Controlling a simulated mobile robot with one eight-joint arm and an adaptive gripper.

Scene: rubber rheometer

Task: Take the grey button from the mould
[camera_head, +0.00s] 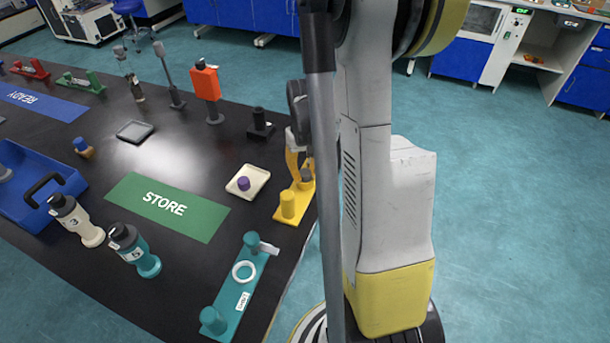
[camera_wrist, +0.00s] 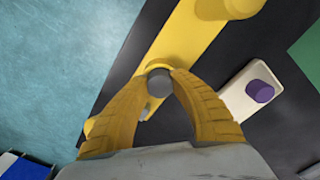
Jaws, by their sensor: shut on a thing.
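The grey button (camera_wrist: 159,80) is a short round piece between my fingertips in the wrist view. It also shows in the head view, small and dark grey (camera_head: 308,177). My gripper (camera_wrist: 159,73) has yellow fingers shut on its two sides; it is partly behind my own arm in the head view (camera_head: 300,165). The mould is the long yellow block (camera_wrist: 190,40) with a raised yellow cylinder at one end (camera_head: 288,203). The button is at the round yellow seat; I cannot tell whether it is seated or slightly raised.
A cream tray (camera_head: 259,174) with a purple button (camera_head: 244,183) is left of the mould. A green STORE mat (camera_head: 190,215), a teal mould (camera_head: 229,303), bottles (camera_head: 133,250) and a blue crate (camera_head: 25,228) share the black table. The table edge runs close by the mould.

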